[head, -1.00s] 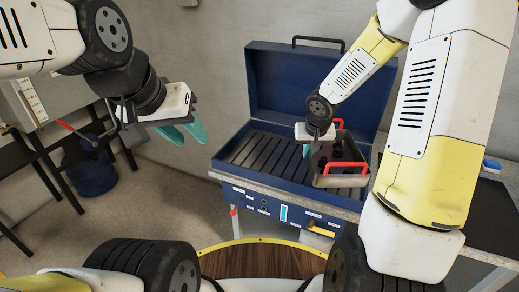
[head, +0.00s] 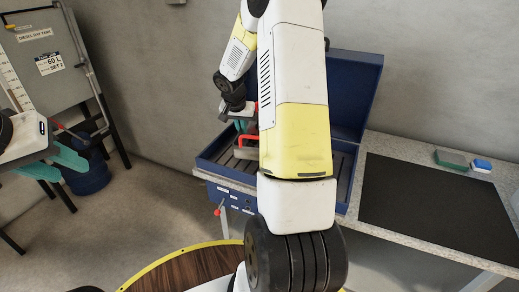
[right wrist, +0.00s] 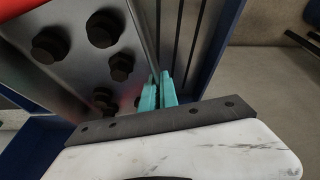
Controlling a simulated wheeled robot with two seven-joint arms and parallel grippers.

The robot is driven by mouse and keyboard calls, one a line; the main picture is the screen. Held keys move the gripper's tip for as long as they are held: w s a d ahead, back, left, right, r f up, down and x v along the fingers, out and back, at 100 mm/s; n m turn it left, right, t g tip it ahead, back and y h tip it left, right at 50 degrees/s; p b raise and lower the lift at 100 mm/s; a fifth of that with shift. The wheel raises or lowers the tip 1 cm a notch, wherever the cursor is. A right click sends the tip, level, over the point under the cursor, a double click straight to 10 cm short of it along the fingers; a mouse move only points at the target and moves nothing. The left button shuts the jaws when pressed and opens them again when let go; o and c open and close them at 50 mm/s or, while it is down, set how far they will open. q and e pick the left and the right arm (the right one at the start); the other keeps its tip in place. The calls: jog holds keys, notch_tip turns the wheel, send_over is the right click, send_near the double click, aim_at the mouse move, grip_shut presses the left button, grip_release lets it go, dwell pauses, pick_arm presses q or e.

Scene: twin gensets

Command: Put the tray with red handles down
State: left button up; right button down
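The grey metal tray (head: 243,153) with red handles shows in the head view over the left part of the blue case, mostly hidden behind my right arm. One red handle (head: 248,139) is visible. In the right wrist view, the tray (right wrist: 75,75) holds several dark bolt-like pieces. My right gripper (right wrist: 160,90) has its teal fingers close together on the tray's side wall. It also shows in the head view (head: 243,125). I cannot tell whether the tray touches the slats. My left gripper (head: 72,170) is open and empty at the left.
The blue case (head: 205,165) has a slatted bed and a raised lid (head: 355,95). Right of it, a black mat (head: 440,208) lies bare on the speckled bench. A green block (head: 451,159) and a blue one (head: 482,166) sit behind the mat. A blue drum (head: 88,178) stands at left.

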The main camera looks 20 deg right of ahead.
aim_at(254, 126)
jog(key=d, duration=0.1)
jog(key=w+d+m, duration=0.1)
jog(key=d, duration=0.1)
jog(key=d+m, duration=0.1)
jog(key=d, duration=0.1)
jog(key=shift+w+g+h, duration=0.15)
jog(key=shift+g+h, duration=0.15)
jog(key=shift+h, duration=0.1)
jog(key=shift+m, duration=0.3)
jog(key=f, duration=0.4)
jog(key=shift+d+f, duration=0.25)
jog(key=shift+f, duration=2.6)
jog(key=shift+f, duration=0.1)
jog(key=c, duration=1.6)
grip_release()
jog(key=shift+f, duration=0.1)
jog(key=shift+c, duration=0.2)
